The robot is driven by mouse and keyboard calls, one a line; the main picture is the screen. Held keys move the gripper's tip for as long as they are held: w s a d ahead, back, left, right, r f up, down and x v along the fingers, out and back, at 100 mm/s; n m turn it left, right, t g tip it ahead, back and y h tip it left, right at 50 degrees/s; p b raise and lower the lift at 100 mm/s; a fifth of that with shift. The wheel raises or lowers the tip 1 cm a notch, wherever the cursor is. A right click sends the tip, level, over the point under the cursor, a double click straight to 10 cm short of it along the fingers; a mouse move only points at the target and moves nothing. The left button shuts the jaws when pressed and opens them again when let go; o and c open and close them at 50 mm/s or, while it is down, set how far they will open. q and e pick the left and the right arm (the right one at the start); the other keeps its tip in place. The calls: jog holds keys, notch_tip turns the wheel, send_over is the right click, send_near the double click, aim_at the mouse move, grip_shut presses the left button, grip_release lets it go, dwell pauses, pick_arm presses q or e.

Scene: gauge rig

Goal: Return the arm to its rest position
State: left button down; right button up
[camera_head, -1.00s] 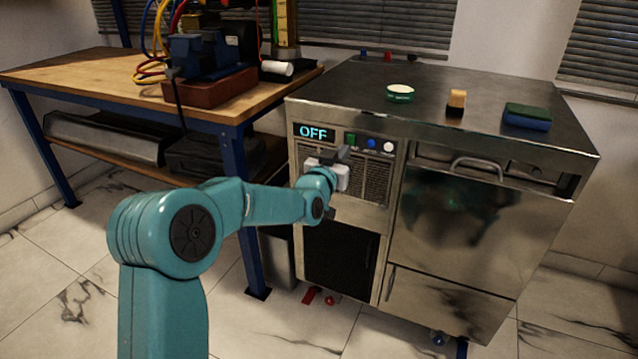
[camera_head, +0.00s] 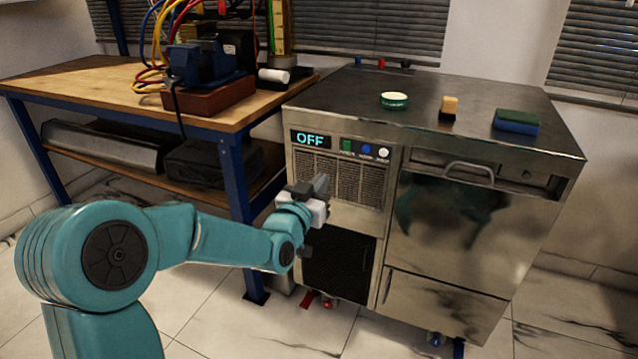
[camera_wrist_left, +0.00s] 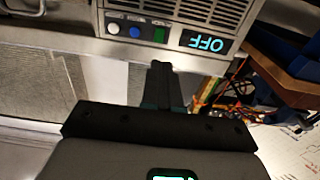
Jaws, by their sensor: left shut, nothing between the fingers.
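My left arm (camera_head: 230,240) is teal and comes in from the lower left of the head view. Its gripper (camera_head: 322,184) is shut and empty, in front of the steel machine's (camera_head: 460,215) left panel, below the buttons. The machine's display (camera_head: 310,139) reads OFF, with a green, a blue and a white button beside it. In the left wrist view the shut dark fingers (camera_wrist_left: 162,85) point toward the panel, and the display (camera_wrist_left: 207,42) appears upside down. I cannot tell the exact gap to the panel. My right gripper is not in view.
A wooden workbench (camera_head: 90,80) with blue legs stands at the left, holding a vise (camera_head: 205,62) and coloured hoses. On the machine top lie a green-and-white round tin (camera_head: 394,100), a small brush (camera_head: 448,108) and a sponge (camera_head: 516,121). Marble floor is open at the front.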

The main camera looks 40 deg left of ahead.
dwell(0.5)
pick_arm(q)
jog(key=s+d+f+g+h, duration=0.1)
jog(key=d+f+g+h, duration=0.1)
jog(key=d+f, duration=0.5)
jog(key=s+d+f+m+g+h, duration=0.1)
jog(key=d+f+g, duration=0.1)
jog(key=f, duration=0.8)
jog(key=s+d+f+g+h, duration=0.1)
jog(key=d+f+g+h, duration=0.1)
jog(key=d+f, duration=0.5)
jog(key=s+d+f+g+h, duration=0.1)
jog(key=s+d+f+g, duration=0.4)
jog(key=s+f, duration=0.5)
jog(key=s+d+f+g+h, duration=0.2)
jog(key=s+d+f+g, duration=0.25)
jog(key=s+f, duration=0.55)
jog(key=s+r+g+p, duration=0.1)
jog(key=s+r+p, duration=0.1)
jog(key=r+p, duration=1.4)
jog(key=s+r+g+p, duration=0.1)
jog(key=s+r+p, duration=0.2)
jog(key=r+p, duration=1.3)
jog(key=shift+d+r, duration=0.45)
jog(key=shift+r, duration=0.4)
